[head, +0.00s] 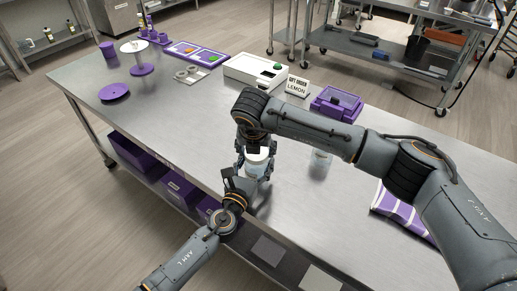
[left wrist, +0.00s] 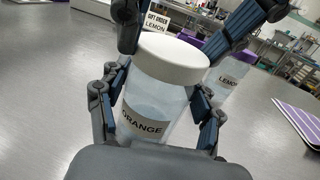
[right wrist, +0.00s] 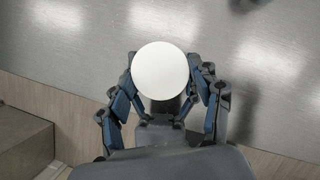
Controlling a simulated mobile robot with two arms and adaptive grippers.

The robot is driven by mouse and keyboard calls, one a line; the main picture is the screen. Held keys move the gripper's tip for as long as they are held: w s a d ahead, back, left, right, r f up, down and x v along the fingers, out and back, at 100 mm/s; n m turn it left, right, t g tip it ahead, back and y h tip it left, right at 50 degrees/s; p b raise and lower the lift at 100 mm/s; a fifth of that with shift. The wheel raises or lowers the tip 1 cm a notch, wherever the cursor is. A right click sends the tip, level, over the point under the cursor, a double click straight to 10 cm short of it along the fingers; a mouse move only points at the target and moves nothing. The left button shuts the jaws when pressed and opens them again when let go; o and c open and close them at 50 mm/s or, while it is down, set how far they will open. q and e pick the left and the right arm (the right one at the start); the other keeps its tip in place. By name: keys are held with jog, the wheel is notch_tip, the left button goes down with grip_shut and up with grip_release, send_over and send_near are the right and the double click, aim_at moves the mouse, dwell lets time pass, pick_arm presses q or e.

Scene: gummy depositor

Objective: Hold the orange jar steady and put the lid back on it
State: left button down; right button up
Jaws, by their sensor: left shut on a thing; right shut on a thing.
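The orange jar (left wrist: 148,112), clear with an ORANGE label, stands upright near the front edge of the table; it also shows in the head view (head: 254,170). My left gripper (left wrist: 158,100) is shut around its sides. The white lid (left wrist: 172,55) is at the jar's mouth and looks level with it; I cannot tell whether it is fully seated. My right gripper (right wrist: 160,88) is shut on the lid (right wrist: 160,70) from above, a finger on each side. The lid hides the jar in the right wrist view.
A lemon jar (left wrist: 228,82) stands close by to the right. Behind are a LEMON sign (head: 298,87), a purple box (head: 336,103) and a white machine (head: 255,72). A purple striped cloth-like item (head: 402,212) lies at right.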

jog(key=m, duration=0.1)
jog(key=m+h, duration=0.1)
jog(key=m, duration=0.1)
jog(key=m+h, duration=0.1)
jog(key=m, duration=0.1)
jog(key=shift+w+a+g, duration=0.1)
jog(key=shift+a+g, duration=0.2)
jog(key=shift+a, duration=0.1)
jog(key=m+h, duration=0.1)
jog(key=m, duration=0.2)
jog(key=shift+w+g, duration=0.1)
jog(key=shift+g, duration=0.3)
jog(key=m, duration=0.2)
jog(key=m+g, duration=0.1)
jog(key=shift+w+a+m+h, duration=0.15)
jog(key=shift+w+m+h, duration=0.05)
jog(key=shift+m+h, duration=0.2)
jog(key=m+g, duration=0.1)
jog(key=m, duration=0.1)
jog(key=shift+m, duration=0.3)
jog(key=o, duration=0.7)
jog(key=shift+o, duration=0.2)
